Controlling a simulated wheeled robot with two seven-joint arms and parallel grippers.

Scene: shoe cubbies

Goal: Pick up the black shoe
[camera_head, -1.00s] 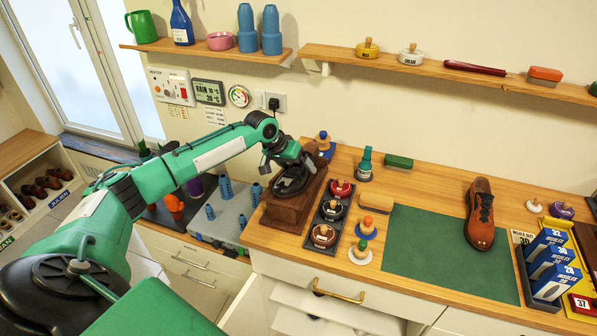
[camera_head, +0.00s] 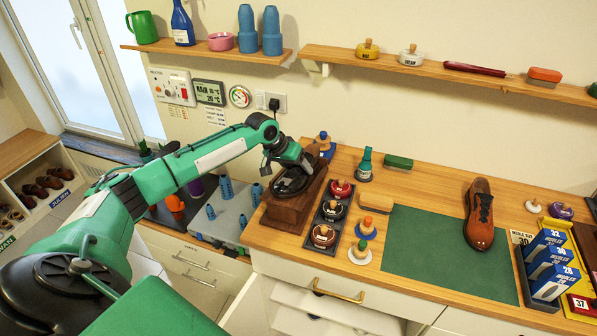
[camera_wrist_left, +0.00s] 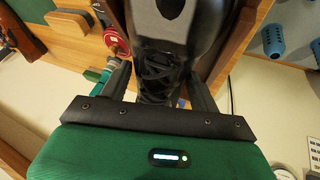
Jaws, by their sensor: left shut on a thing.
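The black shoe (camera_head: 289,187) rests in the dark wooden stand (camera_head: 285,215) at the left end of the counter. It also shows in the left wrist view (camera_wrist_left: 160,35), with black laces and a glossy toe between the brown wooden sides of the stand. My left gripper (camera_wrist_left: 158,82) is shut on the black shoe, with one finger on each side of the laced part. In the head view, my left gripper (camera_head: 286,166) comes down on the shoe from above and partly hides it. My right gripper is not in view.
Polish tins (camera_head: 323,236) in a dark tray stand close right of the stand. Blue boxes (camera_head: 552,262) are at the right. A wall shelf (camera_head: 440,74) runs above.

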